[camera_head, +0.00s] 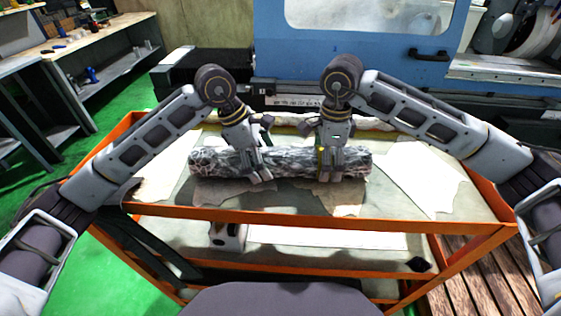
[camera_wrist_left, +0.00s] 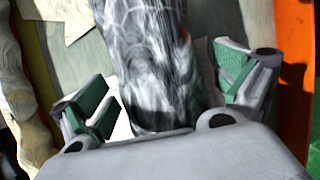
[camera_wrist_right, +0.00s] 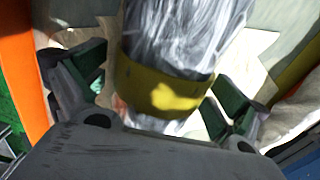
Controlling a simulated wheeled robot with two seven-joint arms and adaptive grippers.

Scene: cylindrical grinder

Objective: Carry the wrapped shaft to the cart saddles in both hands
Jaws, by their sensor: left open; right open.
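The wrapped shaft (camera_head: 209,163) is a long grey-white mottled cylinder lying crosswise on the top shelf of an orange-framed cart (camera_head: 300,217). My left gripper (camera_head: 260,170) is over the shaft left of its middle. In the left wrist view the shaft (camera_wrist_left: 152,55) runs between the open, green-padded fingers. My right gripper (camera_head: 331,168) is over the shaft toward its right end. In the right wrist view its open fingers stand on both sides of the shaft (camera_wrist_right: 180,35), near a yellow band (camera_wrist_right: 160,90). I cannot make out any saddles.
Pale sheets (camera_head: 420,183) lie on the shelf, and a pale roll (camera_head: 385,123) lies behind the shaft. A blue machine (camera_head: 390,50) stands close behind the cart. The lower shelf holds a white object (camera_head: 227,236). A workbench (camera_head: 95,50) is at the left; green floor is clear beside it.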

